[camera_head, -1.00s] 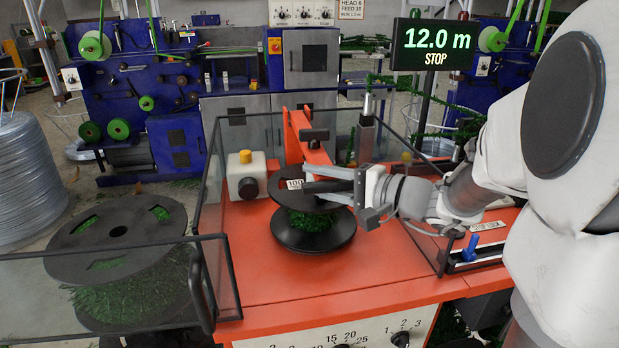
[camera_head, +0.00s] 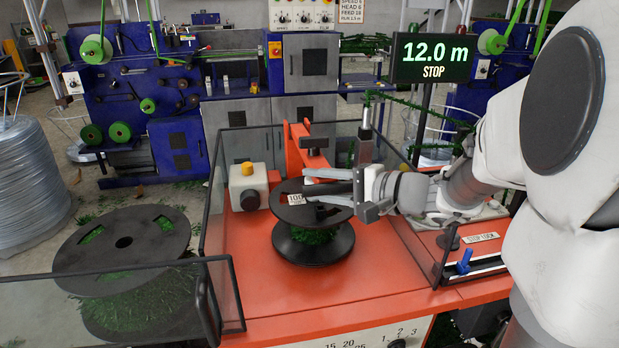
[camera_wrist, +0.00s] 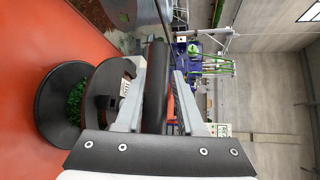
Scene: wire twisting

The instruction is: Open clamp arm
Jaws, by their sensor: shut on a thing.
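The orange clamp arm (camera_head: 294,146) stands at the back of the orange machine top, behind a small black-flanged spool (camera_head: 313,247) of green wire. A black crosspiece (camera_head: 314,141) sits on it. My gripper (camera_head: 309,181) reaches in from the right, just above the spool's top flange. In the wrist view my gripper (camera_wrist: 158,72) is shut on a thick black bar, which I take to be the clamp arm's handle (camera_wrist: 155,98). Orange shows behind it there. The spool shows at left in that view (camera_wrist: 60,120). The join between handle and arm is hidden by my fingers.
Clear guard panels with dark frames (camera_head: 222,290) surround the work area. A beige box with a yellow button (camera_head: 247,185) stands left of the spool, and a metal post (camera_head: 364,150) rises behind my wrist. A blue lever (camera_head: 464,262) is at right. The orange front (camera_head: 290,300) is bare.

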